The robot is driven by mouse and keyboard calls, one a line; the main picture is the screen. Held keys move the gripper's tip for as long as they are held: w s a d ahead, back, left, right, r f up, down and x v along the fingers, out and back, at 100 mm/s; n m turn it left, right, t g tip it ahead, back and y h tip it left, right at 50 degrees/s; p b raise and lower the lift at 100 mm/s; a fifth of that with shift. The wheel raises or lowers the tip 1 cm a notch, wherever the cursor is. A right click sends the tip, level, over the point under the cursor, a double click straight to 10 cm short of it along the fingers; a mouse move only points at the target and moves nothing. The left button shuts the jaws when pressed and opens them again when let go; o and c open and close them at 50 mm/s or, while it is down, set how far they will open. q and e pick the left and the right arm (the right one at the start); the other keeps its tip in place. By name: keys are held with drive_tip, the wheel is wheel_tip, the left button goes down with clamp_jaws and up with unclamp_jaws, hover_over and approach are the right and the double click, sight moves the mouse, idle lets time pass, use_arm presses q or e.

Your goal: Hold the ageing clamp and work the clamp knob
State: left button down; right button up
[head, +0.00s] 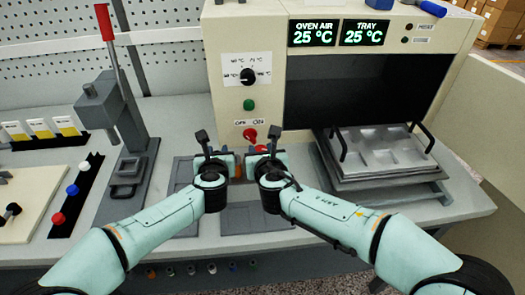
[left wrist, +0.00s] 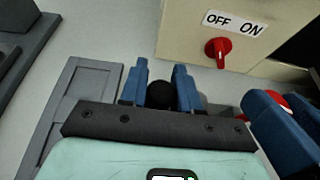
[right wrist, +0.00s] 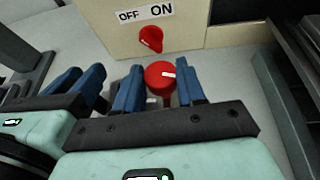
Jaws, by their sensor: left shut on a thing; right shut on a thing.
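My left gripper (head: 225,162) and right gripper (head: 262,160) are side by side, low in front of the oven's control panel. In the left wrist view, the blue fingers of the left gripper (left wrist: 166,90) are shut on a dark round part (left wrist: 161,95), seemingly the ageing clamp's body. In the right wrist view, the right gripper (right wrist: 160,90) is shut on a red round clamp knob (right wrist: 160,76) with a white mark. The knob also shows at the right of the left wrist view (left wrist: 279,98). Most of the clamp is hidden by the grippers.
The oven (head: 216,75) stands behind, with a red OFF/ON switch (head: 250,134) just beyond the grippers. A metal tray (head: 385,145) with black handles is at right. A grey press (head: 130,130) with a red lever is at left. Grey recessed plates (head: 250,218) lie under the arms.

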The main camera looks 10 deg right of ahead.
drive_tip(key=shift+a+m+h, duration=0.1)
drive_tip(key=shift+m+h, duration=0.5)
drive_tip(key=shift+h, duration=0.2)
drive_tip(key=o, duration=1.1)
drive_tip(key=shift+c, duration=0.2)
drive_tip(key=v, duration=1.2)
